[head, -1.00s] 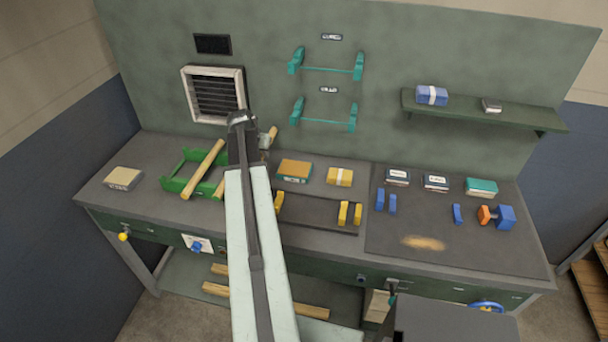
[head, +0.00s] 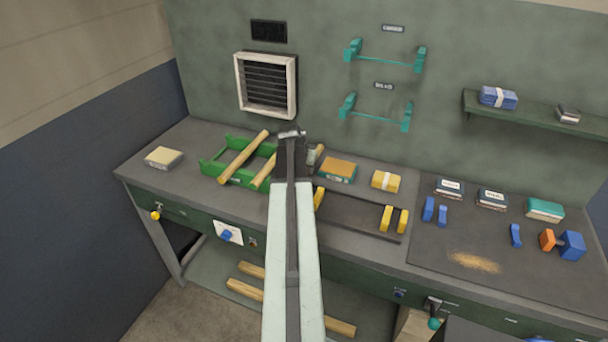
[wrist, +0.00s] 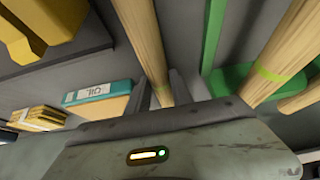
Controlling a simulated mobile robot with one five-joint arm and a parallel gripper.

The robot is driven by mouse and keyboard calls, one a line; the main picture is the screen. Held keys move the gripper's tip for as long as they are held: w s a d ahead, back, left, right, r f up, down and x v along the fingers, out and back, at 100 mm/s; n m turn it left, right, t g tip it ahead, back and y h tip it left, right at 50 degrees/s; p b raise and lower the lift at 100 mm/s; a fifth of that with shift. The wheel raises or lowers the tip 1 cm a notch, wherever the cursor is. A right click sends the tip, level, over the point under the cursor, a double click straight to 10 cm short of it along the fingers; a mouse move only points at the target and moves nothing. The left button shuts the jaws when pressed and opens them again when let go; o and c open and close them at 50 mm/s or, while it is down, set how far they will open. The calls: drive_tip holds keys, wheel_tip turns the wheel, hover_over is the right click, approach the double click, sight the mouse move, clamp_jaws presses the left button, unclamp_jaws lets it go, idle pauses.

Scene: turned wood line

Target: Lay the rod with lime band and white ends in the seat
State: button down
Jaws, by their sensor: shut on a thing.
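My gripper (wrist: 158,92) is shut on a wooden rod (wrist: 142,35); part of this rod shows right of my arm in the head view (head: 318,153). A faint lime tint shows on it by the jaws, and its ends are hidden or too small to judge. A second rod with a lime band (wrist: 268,75) lies at the green rack (wrist: 232,78), with another rod (wrist: 302,100) beside it. In the head view the rack (head: 212,168) bears rods left of my gripper. Yellow upright blocks (head: 386,218) on a dark base (head: 352,214) and blue upright blocks (head: 428,209) stand empty; which is the seat is unclear.
A teal-and-orange box (head: 338,171) and a yellow pack (head: 385,181) stand behind the dark base. A tan block (head: 164,158) lies at the bench's left. An orange and blue fixture (head: 570,245) stands at the right.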

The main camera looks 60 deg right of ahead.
drive_tip(key=c, duration=1.1)
unclamp_jaws()
drive_tip(key=shift+c, duration=0.2)
drive_tip(key=shift+a+r, duration=0.1)
drive_tip(key=shift+r, duration=0.25)
drive_tip(key=p+v, duration=1)
drive_tip(key=v, duration=0.1)
drive_tip(key=shift+a+r, duration=0.15)
drive_tip(key=shift+r, duration=0.05)
